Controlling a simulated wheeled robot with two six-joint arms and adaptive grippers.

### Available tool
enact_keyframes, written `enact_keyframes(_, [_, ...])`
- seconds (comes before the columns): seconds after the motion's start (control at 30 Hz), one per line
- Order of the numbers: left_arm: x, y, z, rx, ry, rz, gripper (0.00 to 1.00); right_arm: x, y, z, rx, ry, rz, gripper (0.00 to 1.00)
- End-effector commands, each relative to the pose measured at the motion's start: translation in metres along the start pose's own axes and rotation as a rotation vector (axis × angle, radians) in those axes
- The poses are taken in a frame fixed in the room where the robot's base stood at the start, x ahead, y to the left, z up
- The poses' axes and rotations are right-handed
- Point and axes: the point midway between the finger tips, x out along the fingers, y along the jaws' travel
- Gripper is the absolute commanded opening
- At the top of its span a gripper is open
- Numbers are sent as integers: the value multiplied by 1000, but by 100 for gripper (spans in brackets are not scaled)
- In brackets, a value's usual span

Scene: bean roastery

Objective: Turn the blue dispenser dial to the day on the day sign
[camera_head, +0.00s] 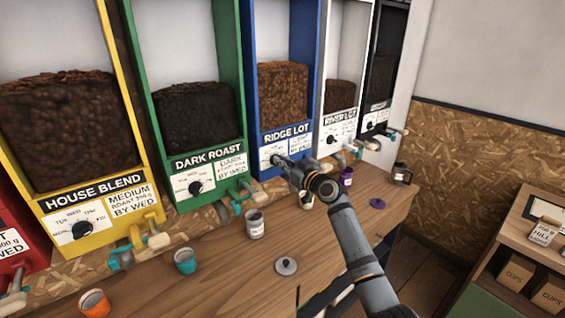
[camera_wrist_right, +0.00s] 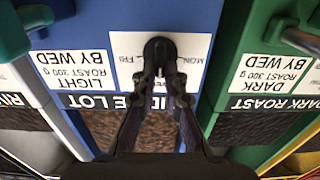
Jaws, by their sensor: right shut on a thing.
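The blue dispenser (camera_head: 251,70) is labelled RIDGE LOT and holds brown beans. Its dial is hidden behind my right gripper (camera_head: 280,161) in the head view. In the right wrist view, which shows the blue dispenser (camera_wrist_right: 125,17) upside down, the black dial (camera_wrist_right: 160,50) sits on a white plate marked FRI and MON at its sides. My right gripper (camera_wrist_right: 160,80) is shut on the dial, its fingers on either side of the knob. The pointer's day cannot be read. A card beside it reads LIGHT ROAST 300 g BY WED. I cannot make out a day sign. My left gripper is out of view.
A green DARK ROAST dispenser (camera_head: 138,75) and a white RIVER LOT one flank the blue dispenser. The wooden counter (camera_head: 225,285) below holds a grey canister (camera_head: 254,225), a teal cup (camera_head: 185,262) and a round lid (camera_head: 286,266). Taps stick out under the dispensers.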

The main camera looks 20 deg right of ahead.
Motion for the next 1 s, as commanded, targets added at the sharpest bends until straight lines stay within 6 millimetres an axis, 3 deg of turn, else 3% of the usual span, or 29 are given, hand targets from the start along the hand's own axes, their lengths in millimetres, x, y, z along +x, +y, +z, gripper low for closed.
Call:
enact_keyframes(0.47, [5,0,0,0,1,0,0,0,2,2,107,-1,1,0])
enact_keyframes(1.0, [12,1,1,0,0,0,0,0,7,2,594,-1,1,0])
